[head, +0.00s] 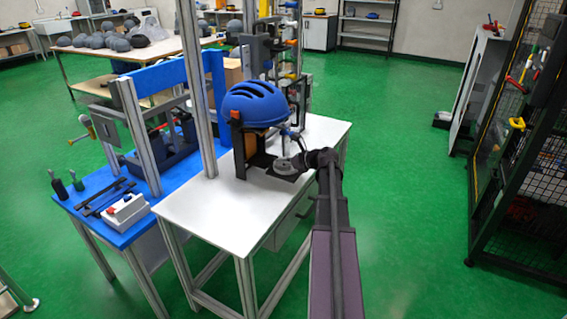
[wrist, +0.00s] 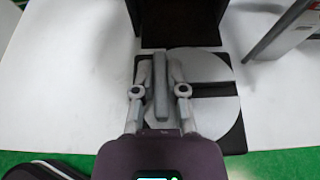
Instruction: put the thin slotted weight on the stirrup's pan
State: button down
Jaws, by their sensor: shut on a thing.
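A flat grey slotted weight (wrist: 205,65) lies over a black plate on the white table, with its dark slot running toward the right in the wrist view. In the head view the grey disc (head: 286,165) shows just left of my gripper (head: 302,160). In the wrist view my gripper (wrist: 159,80) is shut on a narrow grey upright piece (wrist: 160,92), which looks like the grip of the slotted weight. The fingers hide part of the disc. Whether the disc touches the plate is unclear. I cannot clearly make out the stirrup or its pan.
A blue helmet (head: 255,104) sits on a black stand behind the weight. Metal posts (head: 196,90) rise from the table's left side. The white table top (head: 205,205) is clear at the front. A blue bench (head: 125,235) stands at left, and a mesh cage (head: 525,150) at right.

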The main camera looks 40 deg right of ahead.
dwell(0.4)
jog(key=c, duration=0.7)
grip_release()
jog(key=shift+p+v, duration=2.3)
jog(key=shift+v, duration=3.75)
